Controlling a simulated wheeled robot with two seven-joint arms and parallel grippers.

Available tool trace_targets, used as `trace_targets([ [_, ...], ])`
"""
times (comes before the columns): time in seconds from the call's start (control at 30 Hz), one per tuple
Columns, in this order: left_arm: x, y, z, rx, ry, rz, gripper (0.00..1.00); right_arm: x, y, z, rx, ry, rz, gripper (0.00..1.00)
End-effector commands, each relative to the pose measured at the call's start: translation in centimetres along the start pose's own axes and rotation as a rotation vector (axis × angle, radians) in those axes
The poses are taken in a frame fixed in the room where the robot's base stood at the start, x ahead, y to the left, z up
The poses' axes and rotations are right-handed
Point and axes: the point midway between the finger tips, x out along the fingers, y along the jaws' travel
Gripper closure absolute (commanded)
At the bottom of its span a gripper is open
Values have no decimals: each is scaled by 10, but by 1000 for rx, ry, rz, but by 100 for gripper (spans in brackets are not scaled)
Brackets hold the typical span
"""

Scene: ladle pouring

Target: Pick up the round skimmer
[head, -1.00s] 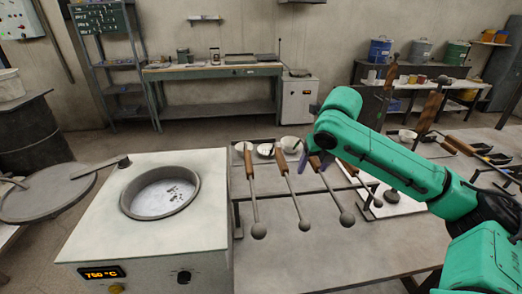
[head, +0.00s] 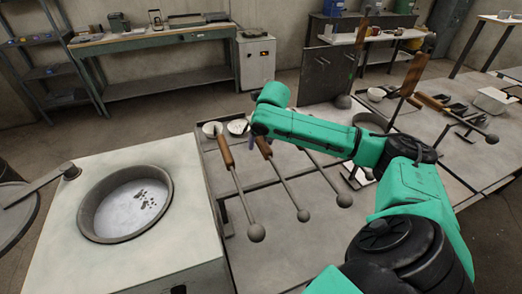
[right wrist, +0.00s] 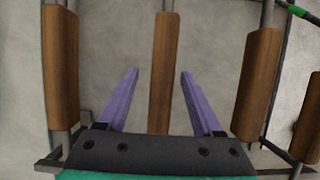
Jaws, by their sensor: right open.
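I cannot tell for sure which is the round skimmer. My right gripper (head: 254,138) is at the handles, partly hidden by its own arm. In the right wrist view its purple fingers (right wrist: 159,72) are open. One wooden handle (right wrist: 163,75) stands between them, with a gap on both sides. My left gripper is not seen.
Other handles stand left (right wrist: 60,75) and right (right wrist: 257,85) of the fingers. A furnace pot (head: 125,205) sits in the pale block left of the rack. White bowls (head: 212,128) lie behind the handles. More tools and a white bin (head: 492,100) are at the right.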

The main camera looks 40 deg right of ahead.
Motion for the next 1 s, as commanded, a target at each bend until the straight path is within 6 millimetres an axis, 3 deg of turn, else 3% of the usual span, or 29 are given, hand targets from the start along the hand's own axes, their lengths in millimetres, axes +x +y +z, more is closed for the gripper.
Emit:
trace_targets([
  [0.17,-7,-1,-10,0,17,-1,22,30,0,-1,1,2,1,32],
  [0.37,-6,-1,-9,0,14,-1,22,34,-1,-1,-1,0,0,32],
  [0.4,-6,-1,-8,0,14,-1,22,34,-1,-1,-1,0,0,36],
  [0.57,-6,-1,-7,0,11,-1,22,34,-1,-1,0,0,0,98],
  [0.6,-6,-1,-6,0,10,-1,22,34,-1,-1,0,0,0,100],
  [1.0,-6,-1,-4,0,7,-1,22,33,-1,-1,0,0,0,100],
])
